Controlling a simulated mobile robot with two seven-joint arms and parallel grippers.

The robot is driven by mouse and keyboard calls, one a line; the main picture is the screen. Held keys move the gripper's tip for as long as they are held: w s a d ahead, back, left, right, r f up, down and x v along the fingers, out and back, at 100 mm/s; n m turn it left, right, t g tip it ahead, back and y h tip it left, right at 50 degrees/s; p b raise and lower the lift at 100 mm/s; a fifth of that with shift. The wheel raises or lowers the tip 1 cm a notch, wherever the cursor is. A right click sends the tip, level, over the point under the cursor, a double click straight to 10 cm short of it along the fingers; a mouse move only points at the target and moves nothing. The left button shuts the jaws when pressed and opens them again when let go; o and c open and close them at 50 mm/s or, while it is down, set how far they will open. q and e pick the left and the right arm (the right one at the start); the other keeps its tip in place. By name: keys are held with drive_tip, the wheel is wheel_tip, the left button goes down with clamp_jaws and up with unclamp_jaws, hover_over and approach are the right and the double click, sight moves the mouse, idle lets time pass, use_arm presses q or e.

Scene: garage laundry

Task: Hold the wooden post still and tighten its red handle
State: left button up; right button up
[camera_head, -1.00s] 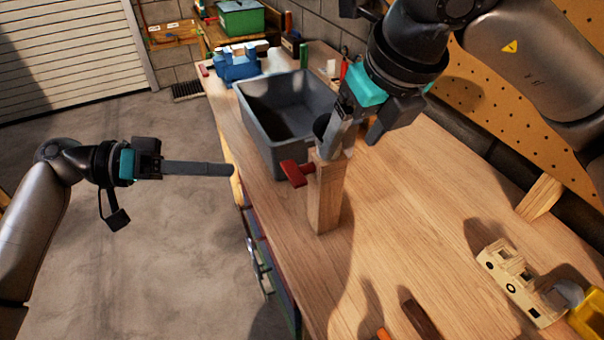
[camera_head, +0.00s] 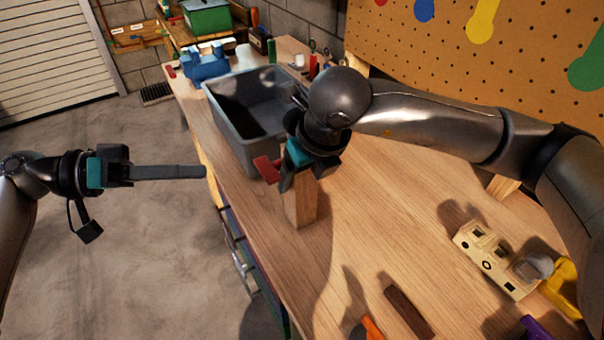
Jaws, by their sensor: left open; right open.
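The wooden post (camera_head: 301,205) stands upright on the workbench near its left edge. Its red handle (camera_head: 267,169) sticks out to the left near the top. My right gripper (camera_head: 298,180) is open and points down over the top of the post, hiding the post's upper end. I cannot tell whether its fingers touch the wood. My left gripper (camera_head: 203,172) is open and empty, out over the floor beside the bench. Its fingers point right, toward the red handle, with a gap between them and it.
A grey bin (camera_head: 226,122) stands on the workbench (camera_head: 375,250) behind the post. A blue vise-like object (camera_head: 207,65) sits at the far end. A cream block-like device (camera_head: 490,258), a yellow item (camera_head: 562,288) and a brown bar (camera_head: 408,311) lie at the front right.

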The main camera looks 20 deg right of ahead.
sight(260, 170)
clamp_jaws()
use_arm(q)
drive_tip(key=o, duration=0.3)
drive_tip(key=shift+n, duration=0.3)
drive_tip(key=o, duration=0.5)
drive_tip(key=n, duration=0.4)
drive_tip(key=shift+s+a+f+t, duration=0.15)
drive_tip(key=shift+s+f+t, duration=0.1)
drive_tip(key=shift+s+t, duration=0.05)
drive_tip(key=d+n+t, duration=0.1)
drive_tip(key=d+n, duration=0.2)
drive_tip(key=n, duration=0.5)
drive_tip(key=d+f+n+t+h, duration=0.1)
drive_tip(key=d+n, duration=0.3)
drive_tip(key=n, duration=0.5)
drive_tip(key=d+n+t+h, duration=0.1)
drive_tip(key=d+n+t, duration=0.1)
drive_tip(key=n, duration=0.6)
drive_tip(key=shift+s+d+f, duration=0.3)
drive_tip(key=shift+s+d, duration=0.1)
drive_tip(key=shift+d, duration=0.35)
